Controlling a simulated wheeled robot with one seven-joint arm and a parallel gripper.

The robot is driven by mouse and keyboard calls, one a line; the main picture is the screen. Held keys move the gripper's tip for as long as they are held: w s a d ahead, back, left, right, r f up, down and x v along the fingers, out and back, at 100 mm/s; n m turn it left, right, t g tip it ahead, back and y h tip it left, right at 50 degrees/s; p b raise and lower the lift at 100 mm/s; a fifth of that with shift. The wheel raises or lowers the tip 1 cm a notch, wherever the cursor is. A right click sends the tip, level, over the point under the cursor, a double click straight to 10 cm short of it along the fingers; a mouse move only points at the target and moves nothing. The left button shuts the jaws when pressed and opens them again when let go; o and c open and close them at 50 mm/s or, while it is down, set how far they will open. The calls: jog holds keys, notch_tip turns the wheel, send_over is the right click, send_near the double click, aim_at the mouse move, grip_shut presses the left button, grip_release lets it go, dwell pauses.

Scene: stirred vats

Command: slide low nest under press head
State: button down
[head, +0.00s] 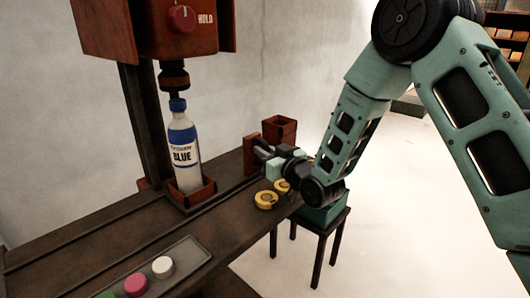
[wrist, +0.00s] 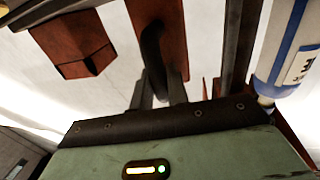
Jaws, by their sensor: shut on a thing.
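The press head (head: 160,28) is a rust-red box with a red knob and the word HOLD. Its dark spindle (head: 174,78) points down. A shallow rust-red nest (head: 192,198), seemingly the low nest, sits on the bench and holds a white bottle (head: 184,150) with a blue cap. The bottle appears below the spindle; I cannot tell if they touch. My gripper (head: 262,150) is to the right, shut on a black handle (wrist: 152,50) of an upright rust-red panel (wrist: 172,25). The panel also shows in the head view (head: 250,155). Its link to the nest is unclear.
A taller rust-red open box (head: 279,129) stands behind my gripper. Yellow rings (head: 266,199) lie on the bench (head: 110,240) near my wrist. A grey tray (head: 185,258) with coloured caps lies at the front. A stool (head: 325,218) stands beside the bench.

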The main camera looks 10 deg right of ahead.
jog(key=c, duration=1.4)
grip_release()
jog(key=shift+w+d, duration=0.2)
jog(key=shift+d, duration=0.15)
jog(key=shift+c, duration=0.2)
jog(key=shift+a, duration=0.1)
jog(key=shift+s, duration=0.15)
jog(key=p+v, duration=1)
jog(key=v, duration=0.7)
